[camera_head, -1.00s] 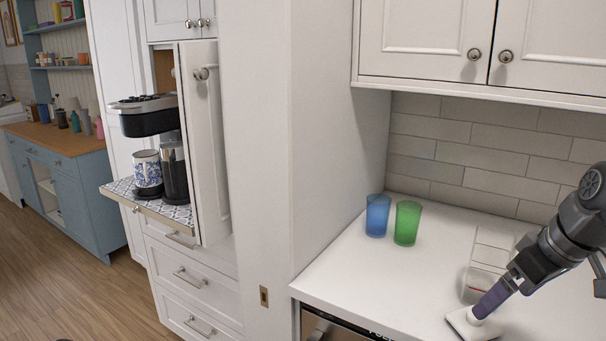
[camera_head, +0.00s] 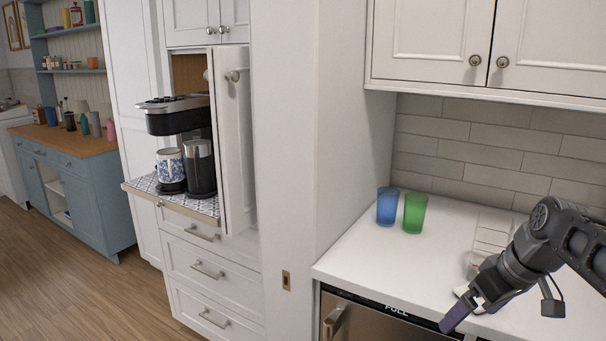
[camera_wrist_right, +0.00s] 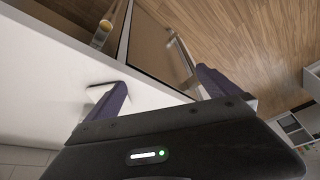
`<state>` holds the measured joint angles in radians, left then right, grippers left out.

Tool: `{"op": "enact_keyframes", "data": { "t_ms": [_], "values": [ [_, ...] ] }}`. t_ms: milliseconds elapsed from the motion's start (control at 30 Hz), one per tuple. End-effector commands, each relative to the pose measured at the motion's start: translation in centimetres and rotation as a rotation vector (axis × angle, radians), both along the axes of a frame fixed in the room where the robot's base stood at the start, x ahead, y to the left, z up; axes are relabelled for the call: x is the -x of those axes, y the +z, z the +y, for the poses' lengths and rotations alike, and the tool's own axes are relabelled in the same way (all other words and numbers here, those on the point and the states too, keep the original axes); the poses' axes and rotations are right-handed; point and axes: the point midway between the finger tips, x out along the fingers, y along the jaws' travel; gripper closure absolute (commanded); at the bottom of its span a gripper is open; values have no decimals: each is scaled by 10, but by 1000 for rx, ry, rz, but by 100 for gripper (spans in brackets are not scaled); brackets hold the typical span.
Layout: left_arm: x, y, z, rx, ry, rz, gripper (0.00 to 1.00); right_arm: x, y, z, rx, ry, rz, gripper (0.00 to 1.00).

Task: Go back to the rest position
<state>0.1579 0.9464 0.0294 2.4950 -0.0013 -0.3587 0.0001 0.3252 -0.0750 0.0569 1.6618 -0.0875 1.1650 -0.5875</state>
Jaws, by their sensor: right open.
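My right gripper (camera_head: 462,312) is at the lower right of the head view, near the counter's front edge, above the dishwasher front. Its purple fingers point down and left. In the right wrist view the two fingers (camera_wrist_right: 160,90) stand apart with nothing between them, so it is open and empty. A small flat white item (camera_head: 463,291) lies on the counter behind the gripper, partly hidden by it. My left gripper is not in view.
A blue cup (camera_head: 387,206) and a green cup (camera_head: 415,213) stand on the white counter (camera_head: 360,258). A white rack-like item (camera_head: 492,232) is behind my wrist. The dishwasher (camera_head: 375,320) is below. A coffee machine (camera_head: 180,118) and patterned mug (camera_head: 169,166) stand on a pull-out shelf at left.

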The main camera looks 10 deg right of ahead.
Motion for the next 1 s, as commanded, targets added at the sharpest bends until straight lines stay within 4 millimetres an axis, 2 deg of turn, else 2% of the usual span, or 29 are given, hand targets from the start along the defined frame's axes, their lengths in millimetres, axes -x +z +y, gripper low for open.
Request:
{"op": "enact_keyframes", "data": {
  "t_ms": [267,367,467,500,567,600,667,733,833,900,1000],
  "values": [
    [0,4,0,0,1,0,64,-33,-92,41,-65,-25,49,0],
    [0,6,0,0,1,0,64,-40,-143,68,-100,-45,79,0],
    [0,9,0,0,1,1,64,-36,-209,106,-144,-75,123,0],
    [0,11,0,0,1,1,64,-30,-237,124,-163,-90,144,0],
    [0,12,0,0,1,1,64,-16,-277,151,-190,-117,175,0],
    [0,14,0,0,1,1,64,-3,-302,169,-207,-135,196,0],
    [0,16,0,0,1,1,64,21,-338,195,-229,-165,229,0],
    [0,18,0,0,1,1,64,56,-374,224,-252,-202,269,0],
    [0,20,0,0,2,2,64,109,-410,256,-276,-256,322,0],
    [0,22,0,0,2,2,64,143,-426,272,-286,-289,352,0],
    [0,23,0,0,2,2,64,179,-438,285,-294,-324,380,0]
  ]
}}
